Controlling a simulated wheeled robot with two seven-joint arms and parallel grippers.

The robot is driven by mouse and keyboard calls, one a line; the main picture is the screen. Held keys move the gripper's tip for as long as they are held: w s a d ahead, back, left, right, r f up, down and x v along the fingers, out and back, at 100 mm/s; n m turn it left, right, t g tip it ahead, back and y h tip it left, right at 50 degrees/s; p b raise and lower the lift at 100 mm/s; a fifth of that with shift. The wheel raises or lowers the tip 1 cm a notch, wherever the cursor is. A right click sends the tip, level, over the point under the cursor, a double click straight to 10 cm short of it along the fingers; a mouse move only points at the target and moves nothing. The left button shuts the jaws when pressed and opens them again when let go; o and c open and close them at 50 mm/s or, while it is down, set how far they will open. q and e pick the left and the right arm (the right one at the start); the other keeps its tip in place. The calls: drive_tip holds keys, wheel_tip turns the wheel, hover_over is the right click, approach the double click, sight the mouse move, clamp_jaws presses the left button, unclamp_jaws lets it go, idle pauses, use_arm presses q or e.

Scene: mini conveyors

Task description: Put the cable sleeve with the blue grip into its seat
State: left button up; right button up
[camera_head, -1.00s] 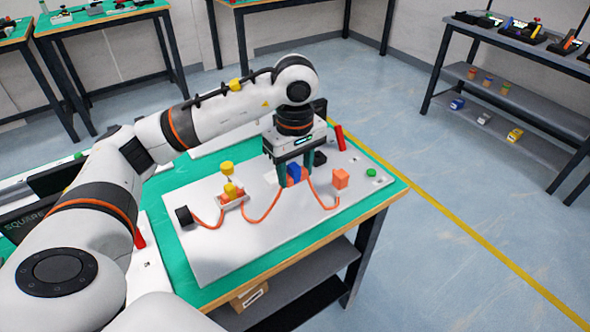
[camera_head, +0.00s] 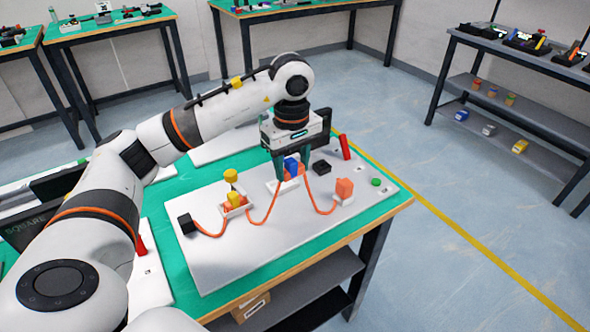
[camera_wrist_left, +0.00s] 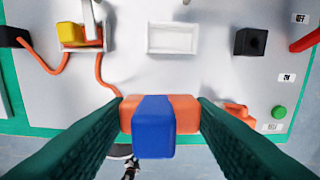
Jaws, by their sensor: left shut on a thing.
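My left gripper (camera_head: 291,172) is shut on the cable sleeve with the blue grip (camera_head: 291,165), an orange body with a blue block. In the left wrist view the sleeve (camera_wrist_left: 154,124) lies crosswise between the green fingertips (camera_wrist_left: 158,115). The gripper holds it above the white board. An empty white rectangular seat (camera_wrist_left: 172,53) shows ahead of the sleeve in the wrist view, apart from it. An orange cable (camera_head: 262,216) runs from the black block at the left past the yellow-grip sleeve to the held sleeve and onward. My right gripper is not in view.
An orange block (camera_head: 344,187) stands at right. A black block (camera_head: 321,167), red upright part (camera_head: 344,147) and green button (camera_head: 375,182) are nearby.

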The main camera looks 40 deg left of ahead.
use_arm(q)
drive_tip(key=w+a, duration=0.4)
drive_tip(key=a, duration=0.1)
drive_tip(key=shift+a, duration=0.4)
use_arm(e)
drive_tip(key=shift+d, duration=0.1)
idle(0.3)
use_arm(q)
drive_tip(key=shift+f, duration=0.1)
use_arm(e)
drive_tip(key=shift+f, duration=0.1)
